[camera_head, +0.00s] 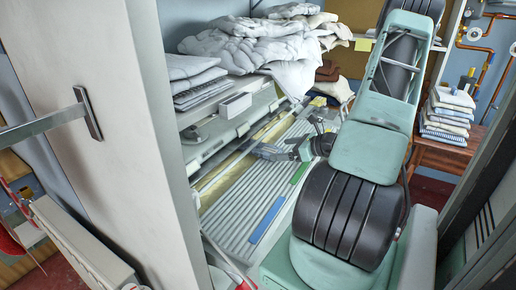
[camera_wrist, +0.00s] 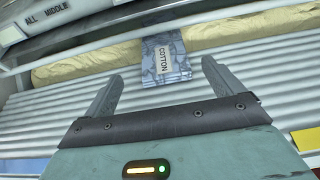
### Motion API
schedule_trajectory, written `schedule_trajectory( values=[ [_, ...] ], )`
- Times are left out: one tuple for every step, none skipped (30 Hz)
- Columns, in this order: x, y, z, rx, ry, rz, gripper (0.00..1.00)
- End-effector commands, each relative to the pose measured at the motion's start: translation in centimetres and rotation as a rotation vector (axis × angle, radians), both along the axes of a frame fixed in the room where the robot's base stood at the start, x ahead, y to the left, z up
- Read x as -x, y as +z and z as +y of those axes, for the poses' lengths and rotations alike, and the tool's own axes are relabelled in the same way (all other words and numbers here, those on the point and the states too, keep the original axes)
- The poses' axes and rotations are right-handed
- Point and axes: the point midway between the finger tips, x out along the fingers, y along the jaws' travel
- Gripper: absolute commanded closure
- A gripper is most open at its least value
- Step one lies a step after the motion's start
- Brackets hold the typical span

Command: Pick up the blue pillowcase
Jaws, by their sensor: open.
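In the wrist view, a small folded blue patterned cloth (camera_wrist: 178,70), which looks like the blue pillowcase, lies at the yellowish roll and the upper edge of the white ribbed surface (camera_wrist: 250,92). It bears a pale label (camera_wrist: 162,58) reading COTTON. My gripper (camera_wrist: 161,75) is open and empty. Its two fingers point toward the cloth, one on either side of it in the picture; I cannot tell how far short they are. In the head view, my gripper (camera_head: 262,151) reaches over the ribbed bed of the ironer (camera_head: 240,205). I cannot make out the cloth there.
White bedding (camera_head: 255,45) and folded linen (camera_head: 190,75) lie on top of the ironer. A blue strip (camera_head: 267,220) and a green strip (camera_head: 299,173) lie on the ribs. A folded stack (camera_head: 447,115) stands at right. A pale panel (camera_head: 130,100) rises at left.

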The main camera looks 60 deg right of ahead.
Motion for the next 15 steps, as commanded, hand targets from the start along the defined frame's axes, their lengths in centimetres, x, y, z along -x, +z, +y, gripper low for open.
schedule_trajectory(
  values=[
    [-0.2, -0.1, 0.0, 0.000, 0.001, 0.000, 0.07],
    [-0.4, -0.1, 0.0, -0.001, 0.000, 0.000, 0.07],
    [-0.6, -0.2, 0.0, -0.001, 0.000, 0.000, 0.07],
    [-0.8, -0.3, 0.0, -0.002, -0.001, 0.000, 0.07],
    [-1.1, -0.4, 0.0, -0.002, 0.000, 0.000, 0.07],
    [-1.6, -0.6, 0.0, -0.002, 0.002, 0.000, 0.07],
    [-2.1, -0.7, 0.0, -0.003, 0.003, 0.000, 0.07],
    [-2.6, -0.9, -0.1, -0.003, 0.002, -0.001, 0.07],
    [-3.1, -1.1, -0.1, -0.003, 0.002, -0.001, 0.07],
    [-3.5, -1.3, -0.1, -0.004, 0.002, 0.000, 0.07],
    [-3.9, -1.5, -0.1, -0.002, 0.001, 0.000, 0.07],
    [-4.3, -1.7, 0.0, -0.001, 0.003, 0.000, 0.07],
    [-4.6, -1.9, 0.0, -0.002, 0.001, 0.000, 0.07],
    [-4.8, -1.9, 0.0, -0.001, 0.001, -0.001, 0.07],
    [-5.0, -2.0, 0.0, -0.001, 0.000, -0.001, 0.07]
  ],
)
